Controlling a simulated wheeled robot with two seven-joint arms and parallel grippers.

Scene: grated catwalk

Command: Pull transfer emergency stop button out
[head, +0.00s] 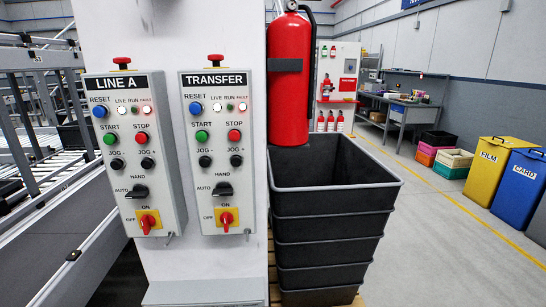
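The TRANSFER control box (218,155) is a grey panel on the right of a white column. Its red emergency stop button (215,59) sits on top of the box, above the TRANSFER label. Whether the button is pressed in or out cannot be told at this size. The LINE A box (135,160) beside it on the left has its own red stop button (122,63) on top. The TRANSFER face has a blue reset button, green start, red stop, black knobs and a red rotary switch on yellow. Neither of my grippers is in view.
A red fire extinguisher (289,75) hangs right of the boxes, above a stack of dark bins (330,200). Metal railings and rollers (45,130) stand at left. Yellow (487,172) and blue (518,195) bins stand far right. Open floor (430,235) lies between.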

